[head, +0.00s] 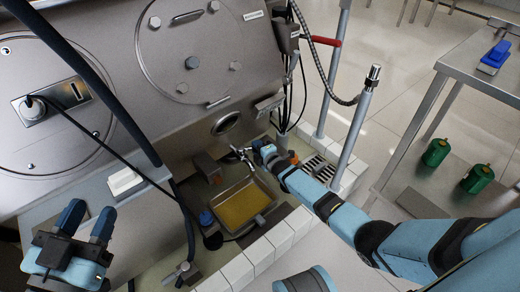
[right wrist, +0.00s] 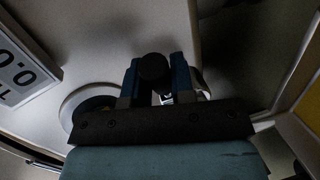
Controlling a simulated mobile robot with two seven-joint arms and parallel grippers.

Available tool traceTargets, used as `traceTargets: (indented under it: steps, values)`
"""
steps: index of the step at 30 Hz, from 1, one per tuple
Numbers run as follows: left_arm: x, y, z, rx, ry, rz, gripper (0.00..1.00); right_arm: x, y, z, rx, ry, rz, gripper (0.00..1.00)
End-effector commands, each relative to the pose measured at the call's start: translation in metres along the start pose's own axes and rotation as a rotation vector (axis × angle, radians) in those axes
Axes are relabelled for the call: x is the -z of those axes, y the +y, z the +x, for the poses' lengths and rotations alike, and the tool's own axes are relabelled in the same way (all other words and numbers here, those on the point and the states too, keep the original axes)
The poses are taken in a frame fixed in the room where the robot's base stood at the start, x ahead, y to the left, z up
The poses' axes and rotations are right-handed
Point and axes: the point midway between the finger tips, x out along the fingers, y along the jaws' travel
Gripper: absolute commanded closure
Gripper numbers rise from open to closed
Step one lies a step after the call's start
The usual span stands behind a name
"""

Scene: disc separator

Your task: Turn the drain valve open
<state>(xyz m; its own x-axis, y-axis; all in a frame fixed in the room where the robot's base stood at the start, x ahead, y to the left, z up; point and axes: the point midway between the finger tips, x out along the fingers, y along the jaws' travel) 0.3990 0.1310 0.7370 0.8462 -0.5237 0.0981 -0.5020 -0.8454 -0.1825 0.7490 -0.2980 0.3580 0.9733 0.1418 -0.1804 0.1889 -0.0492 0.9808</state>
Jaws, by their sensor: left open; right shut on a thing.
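The drain valve (head: 238,152) is a small silver fitting low on the front of the steel machine, above a tray (head: 268,190) holding yellow liquid. My right gripper (head: 258,148) is at the valve, reached in from the right. In the right wrist view, my right gripper (right wrist: 155,82) is shut on a dark round knob (right wrist: 153,67), which appears to be the valve's handle. The fingers hide part of it, and I cannot tell the valve's turn position. My left gripper (head: 86,217) is open and empty at the lower left, apart from the valve.
The steel machine (head: 200,115) with round covers fills the back. A white-tiled curb (head: 262,248) edges the tray's pit. A red lever (head: 325,41) and a metal post (head: 356,125) stand to the right. Green canisters (head: 436,152) sit by the table on the right.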

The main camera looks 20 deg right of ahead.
Motion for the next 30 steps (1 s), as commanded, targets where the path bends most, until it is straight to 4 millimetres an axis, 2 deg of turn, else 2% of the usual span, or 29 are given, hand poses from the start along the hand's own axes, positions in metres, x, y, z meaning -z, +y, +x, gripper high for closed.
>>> traceTargets:
  steps: [10, 11, 13, 14, 23, 26, 29, 30]
  values:
    - [-0.001, 0.000, 0.000, 0.001, -0.002, -0.002, 0.57, 0.001, -0.001, 0.000, 0.002, 0.001, 0.000, 1.00]
    - [0.000, 0.001, 0.000, 0.001, -0.002, -0.003, 0.57, 0.001, -0.001, 0.000, 0.002, 0.001, 0.000, 0.70]
    - [0.000, 0.001, 0.000, 0.002, -0.001, -0.005, 0.57, 0.001, -0.001, 0.000, 0.002, 0.001, 0.000, 0.54]
    - [0.000, 0.001, 0.001, 0.003, -0.001, -0.006, 0.57, 0.001, -0.001, 0.000, 0.001, 0.001, 0.000, 0.52]
    - [0.002, 0.001, 0.002, 0.006, 0.000, -0.015, 0.57, 0.000, 0.000, -0.003, 0.001, 0.000, 0.000, 0.52]
    - [0.007, 0.000, 0.003, 0.002, -0.009, -0.029, 0.57, 0.000, 0.001, -0.012, 0.003, 0.000, 0.000, 0.52]
    - [0.012, 0.001, 0.002, -0.006, -0.036, -0.069, 0.57, 0.000, 0.004, -0.030, 0.004, 0.000, 0.001, 0.52]
    - [0.007, 0.006, -0.002, -0.004, -0.066, -0.118, 0.57, 0.000, 0.004, -0.039, 0.004, -0.001, 0.002, 0.52]
